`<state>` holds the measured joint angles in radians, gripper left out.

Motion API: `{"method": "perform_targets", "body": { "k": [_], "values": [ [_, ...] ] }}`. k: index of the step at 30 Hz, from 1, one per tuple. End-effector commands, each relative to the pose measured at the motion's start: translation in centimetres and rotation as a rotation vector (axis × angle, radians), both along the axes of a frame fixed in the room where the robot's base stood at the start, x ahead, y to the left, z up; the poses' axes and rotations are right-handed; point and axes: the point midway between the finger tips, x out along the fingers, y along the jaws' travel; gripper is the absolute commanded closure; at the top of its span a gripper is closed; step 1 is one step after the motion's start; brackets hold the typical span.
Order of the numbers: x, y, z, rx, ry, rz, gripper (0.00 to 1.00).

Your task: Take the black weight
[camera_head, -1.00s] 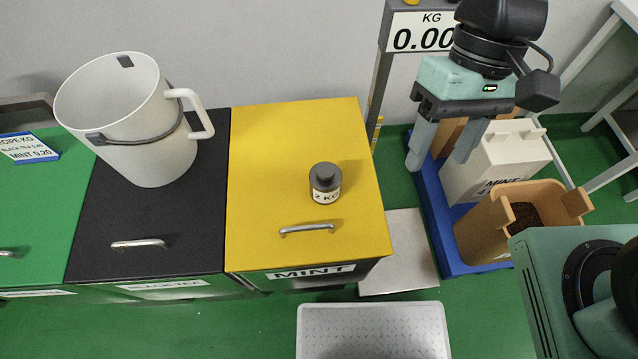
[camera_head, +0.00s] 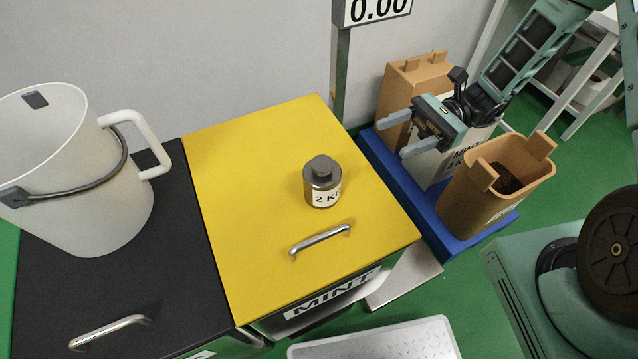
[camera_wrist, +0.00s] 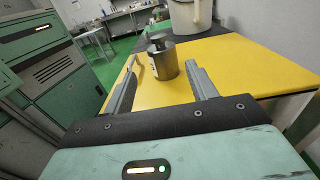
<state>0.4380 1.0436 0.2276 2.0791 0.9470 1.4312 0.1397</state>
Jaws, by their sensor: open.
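The weight (camera_head: 322,182) is a dark grey cylinder with a knob on top and a white "2 KG" label. It stands upright on the yellow lid of the mint bin (camera_head: 262,160). My gripper (camera_head: 393,134) is to the right of the weight in the head view, beyond the lid's right edge, with its fingers pointing left. In the wrist view the weight (camera_wrist: 163,62) shows ahead, between and beyond the open fingers of my gripper (camera_wrist: 163,82). The gripper is empty and apart from the weight.
A lid handle (camera_head: 320,240) lies in front of the weight. A large white jug (camera_head: 90,190) stands on the black lid (camera_head: 170,260) to the left. A scale display (camera_head: 375,8) on a post is behind. Tan containers (camera_head: 490,190) stand on a blue base (camera_head: 400,165) at right.

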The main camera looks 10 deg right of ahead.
Motion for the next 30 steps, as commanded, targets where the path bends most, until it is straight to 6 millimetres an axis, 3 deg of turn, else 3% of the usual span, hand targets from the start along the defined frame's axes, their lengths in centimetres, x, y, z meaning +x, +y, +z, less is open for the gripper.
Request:
{"method": "perform_targets", "body": {
  "k": [12, 23, 30],
  "values": [
    [-2.7, 8.3, 0.3, -0.001, 0.001, 0.009, 0.43],
    [-3.6, 11.4, 0.2, -0.003, 0.000, 0.008, 0.43],
    [-4.6, 14.7, 0.2, -0.001, 0.000, 0.008, 0.43]
  ]
}}
